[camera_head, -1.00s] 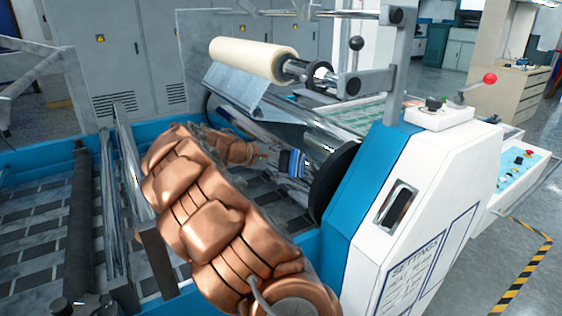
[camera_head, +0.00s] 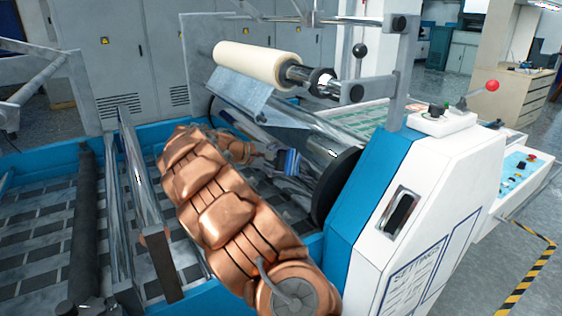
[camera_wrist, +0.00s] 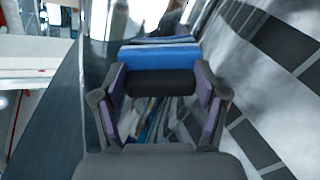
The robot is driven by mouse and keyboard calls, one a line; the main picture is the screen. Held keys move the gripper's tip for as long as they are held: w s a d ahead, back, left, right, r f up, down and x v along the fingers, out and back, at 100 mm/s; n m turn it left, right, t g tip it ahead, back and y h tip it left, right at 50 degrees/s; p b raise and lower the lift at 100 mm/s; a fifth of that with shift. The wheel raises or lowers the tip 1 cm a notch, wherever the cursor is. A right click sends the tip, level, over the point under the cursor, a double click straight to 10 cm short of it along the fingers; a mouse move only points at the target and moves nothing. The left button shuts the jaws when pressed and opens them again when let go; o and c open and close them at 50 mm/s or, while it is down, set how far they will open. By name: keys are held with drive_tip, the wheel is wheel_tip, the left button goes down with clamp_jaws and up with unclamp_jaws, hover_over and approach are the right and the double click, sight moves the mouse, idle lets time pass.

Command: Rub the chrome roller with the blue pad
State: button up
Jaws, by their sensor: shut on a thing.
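The blue pad (camera_head: 288,161) shows at the end of my copper-coloured arm in the head view. In the wrist view the blue pad (camera_wrist: 160,55) has a black back, and my gripper (camera_wrist: 160,88) is shut on it, one finger at each side. The chrome roller (camera_head: 322,149) slants down toward the black disc, just right of the pad. In the wrist view a shiny, mirror-like surface (camera_wrist: 145,18), seemingly the chrome roller, lies right behind the pad. Whether pad and roller touch, I cannot tell. My arm hides part of the lower rollers.
A cream film roll (camera_head: 258,64) hangs above on its shaft. The black disc (camera_head: 335,187) and the blue and white side housing (camera_head: 400,220) stand close on the right. Long metal bars (camera_head: 145,190) run left of my arm.

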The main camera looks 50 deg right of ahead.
drive_tip(key=shift+f, duration=0.1)
drive_tip(key=shift+p+v, duration=0.35)
drive_tip(key=shift+v, duration=2.6)
drive_tip(key=shift+v, duration=1.45)
